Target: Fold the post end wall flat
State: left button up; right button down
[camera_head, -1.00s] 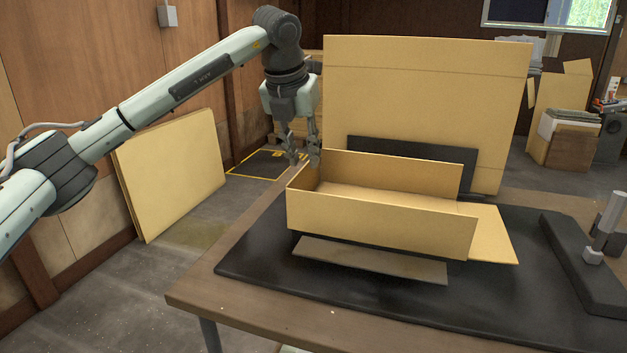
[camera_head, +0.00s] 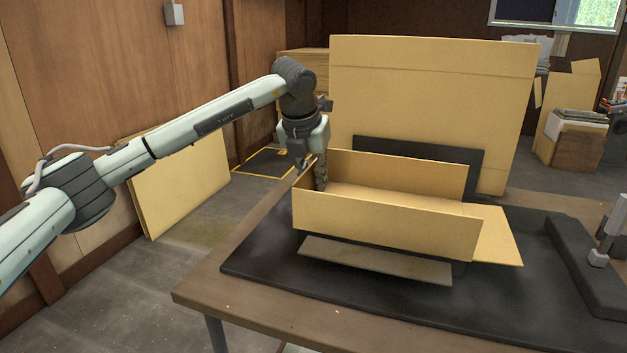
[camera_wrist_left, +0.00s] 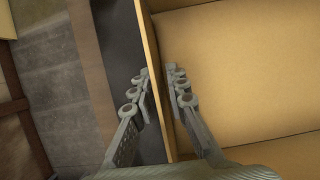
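The cardboard tray (camera_head: 385,224) stands on a black mat, its two long walls and left end wall (camera_head: 308,184) upright. At its right end, a cardboard flap (camera_head: 497,238) lies flat, pointing outward. My left gripper (camera_head: 311,174) points down over the left end wall. In the left wrist view its fingers (camera_wrist_left: 158,82) straddle that wall (camera_wrist_left: 152,50), one outside and one inside. The inner finger is apart from the wall; the outer one is close, and contact is unclear. A grey post (camera_head: 612,225) stands on a black block at the right. My right gripper is not in view.
A large cardboard sheet (camera_head: 430,85) stands upright behind the tray, with a black panel (camera_head: 420,153) before it. A grey strip (camera_head: 375,260) lies along the tray's front. The wooden table's edge (camera_head: 215,270) is at left. The front mat is clear.

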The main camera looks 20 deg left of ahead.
pick_arm(q)
grip_shut()
